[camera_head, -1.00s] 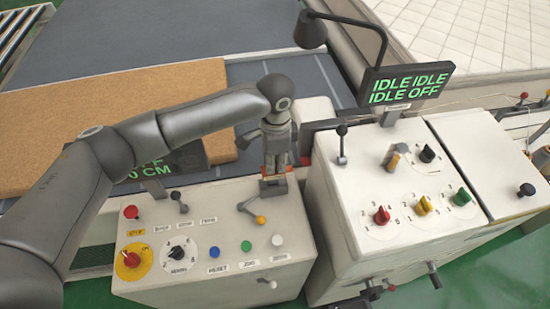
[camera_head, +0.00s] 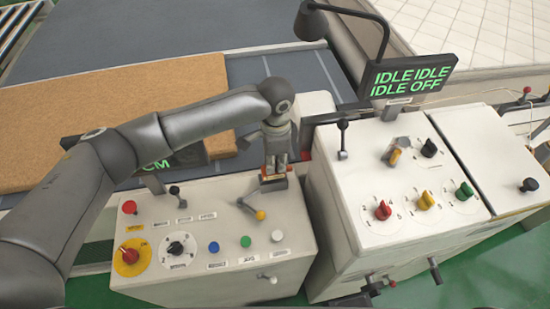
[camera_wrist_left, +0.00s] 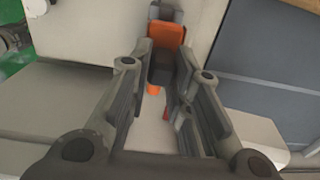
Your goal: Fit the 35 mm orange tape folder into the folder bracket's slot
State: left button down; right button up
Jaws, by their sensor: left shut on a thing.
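My left gripper (camera_head: 276,168) points down over the back right of the left control box, its fingers closed around the orange tape folder (camera_head: 273,179). In the left wrist view the folder (camera_wrist_left: 169,38) shows as an orange strip between and beyond the gripper fingers (camera_wrist_left: 165,64), with a dark block over part of it. A small grey part, which looks like the folder bracket (camera_wrist_left: 165,12), is at the folder's far end. Its slot is hidden, and I cannot tell whether the folder is inside it. My right gripper is not clearly visible.
The left control box (camera_head: 215,240) carries buttons, levers and a red stop knob (camera_head: 130,254). A taller white cabinet (camera_head: 350,230) with coloured knobs stands close on the right. A lamp and a display (camera_head: 410,75) rise behind it. A tan mattress slab (camera_head: 40,120) lies behind my arm.

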pick_arm(q)
jog(key=shift+f+b, duration=0.45)
jog(key=shift+f, duration=0.6)
jog(key=c, duration=1.3)
grip_release()
jog(key=shift+o, duration=0.2)
notch_tip(320, 180, up, 12)
